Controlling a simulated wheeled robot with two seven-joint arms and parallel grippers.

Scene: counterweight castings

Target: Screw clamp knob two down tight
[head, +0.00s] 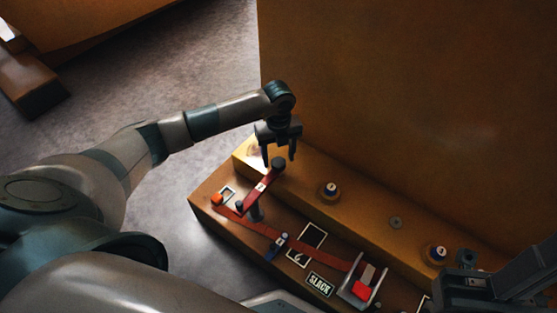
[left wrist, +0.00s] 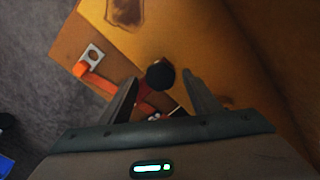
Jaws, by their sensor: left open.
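A dark round knob (head: 278,164) stands at the far end of a red strap bar (head: 262,186) on the brown ledge. I cannot read a number on it. My left gripper (head: 279,155) points down over this knob, open, with its fingers on either side. In the left wrist view the knob (left wrist: 160,76) lies between the two open fingertips (left wrist: 161,84); I see no finger touching it. A second dark post (head: 255,212) stands nearer on the ledge. My right gripper (head: 470,284) shows at the lower right; its fingers are not clear.
A tall orange-brown wall (head: 400,110) rises behind the ledge. Round fittings (head: 329,190) (head: 438,253) sit on the raised step. A long red strap (head: 258,226), a buckle (head: 362,284) and a "SLACK" label (head: 320,284) lie in front. Grey floor (head: 215,80) is clear at left.

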